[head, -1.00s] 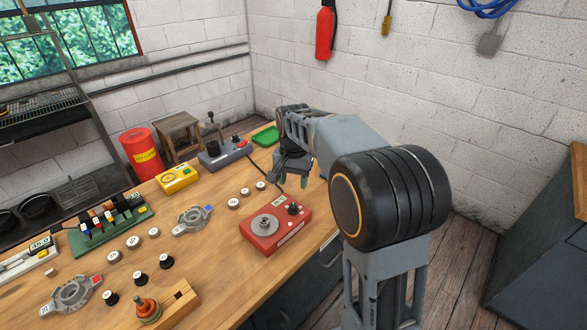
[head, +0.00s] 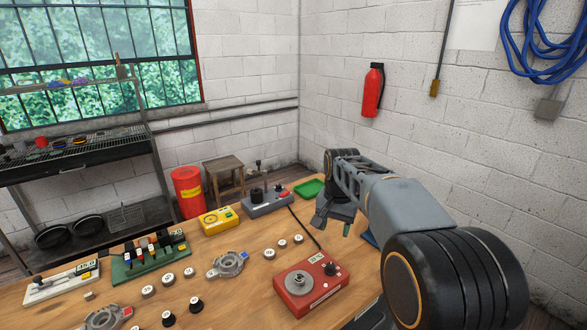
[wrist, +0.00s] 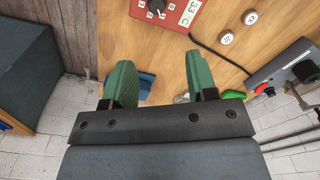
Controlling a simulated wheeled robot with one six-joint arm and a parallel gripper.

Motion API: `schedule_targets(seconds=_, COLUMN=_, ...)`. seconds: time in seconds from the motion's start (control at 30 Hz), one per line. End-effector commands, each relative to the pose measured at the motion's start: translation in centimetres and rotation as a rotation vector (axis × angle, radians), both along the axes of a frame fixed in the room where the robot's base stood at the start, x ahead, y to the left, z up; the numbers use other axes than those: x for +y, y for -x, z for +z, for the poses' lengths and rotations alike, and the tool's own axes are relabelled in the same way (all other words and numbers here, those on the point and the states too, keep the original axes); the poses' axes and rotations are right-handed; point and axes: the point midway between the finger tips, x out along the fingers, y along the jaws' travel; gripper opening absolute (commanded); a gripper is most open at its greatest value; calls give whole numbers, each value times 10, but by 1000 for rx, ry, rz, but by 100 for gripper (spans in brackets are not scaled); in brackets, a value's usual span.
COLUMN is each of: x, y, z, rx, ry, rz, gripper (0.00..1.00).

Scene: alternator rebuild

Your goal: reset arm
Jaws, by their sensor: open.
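My gripper (wrist: 158,82) is open and empty in the wrist view, with its two green fingers spread apart. Its fingers point over the edge of the wooden bench (wrist: 135,45), and a blue thing partly hidden behind the left finger shows below. In the head view my arm reaches out along the right side of the bench, and my gripper (head: 333,226) hangs near the bench's right edge, beyond the red box with a dial (head: 311,284). The gripper touches nothing that I can see.
Alternator parts (head: 228,264), several small round pieces, a yellow meter (head: 215,221), a grey control box (head: 267,201) and a green tray (head: 308,188) stand on the bench. A stool (head: 224,178) and a red drum (head: 187,192) are behind it. The wall bounds the right.

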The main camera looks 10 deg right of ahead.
Motion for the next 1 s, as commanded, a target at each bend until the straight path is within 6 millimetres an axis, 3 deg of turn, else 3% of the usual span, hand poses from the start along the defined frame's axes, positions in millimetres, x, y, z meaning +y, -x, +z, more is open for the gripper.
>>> schedule_targets(seconds=0.1, x=0, y=14, z=-30, rx=2, ry=3, rz=143, gripper=53)
schedule_targets(seconds=0.17, x=0, y=31, z=-36, rx=-18, ry=6, rz=216, gripper=53)
schedule_targets(seconds=0.4, x=2, y=123, z=-51, rx=-140, ry=43, rz=464, gripper=53)
schedule_targets(seconds=0.6, x=2, y=178, z=-59, rx=-224, ry=71, rz=527, gripper=53)
schedule_targets(seconds=0.77, x=3, y=196, z=-55, rx=-268, ry=82, rz=524, gripper=53)
schedule_targets(seconds=1.0, x=3, y=196, z=-45, rx=-305, ry=91, rz=522, gripper=53)
